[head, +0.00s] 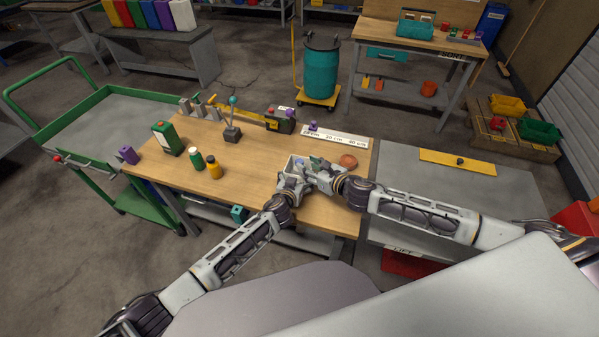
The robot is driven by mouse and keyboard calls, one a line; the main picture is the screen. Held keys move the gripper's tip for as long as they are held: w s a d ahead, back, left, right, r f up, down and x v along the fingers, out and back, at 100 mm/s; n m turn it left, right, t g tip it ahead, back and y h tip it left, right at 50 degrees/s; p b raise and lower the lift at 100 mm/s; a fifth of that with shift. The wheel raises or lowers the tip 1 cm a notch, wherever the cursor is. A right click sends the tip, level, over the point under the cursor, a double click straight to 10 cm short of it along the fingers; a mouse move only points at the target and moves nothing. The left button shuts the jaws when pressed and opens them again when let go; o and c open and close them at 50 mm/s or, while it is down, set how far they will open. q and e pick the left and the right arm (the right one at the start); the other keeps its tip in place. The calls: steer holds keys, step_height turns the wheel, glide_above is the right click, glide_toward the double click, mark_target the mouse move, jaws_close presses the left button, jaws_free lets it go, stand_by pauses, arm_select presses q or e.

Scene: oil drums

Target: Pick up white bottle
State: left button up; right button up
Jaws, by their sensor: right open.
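My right gripper (318,179) is open at the bench's near right part, well to the right of the white bottle. My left gripper (291,184) is right beside it, and the two overlap in the picture. The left jaws are too small and crowded to read. Neither gripper is near the white bottle.
The bench between bottles and grippers is clear.

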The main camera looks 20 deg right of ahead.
mark_target(299, 161)
steer(key=shift+x, duration=3)
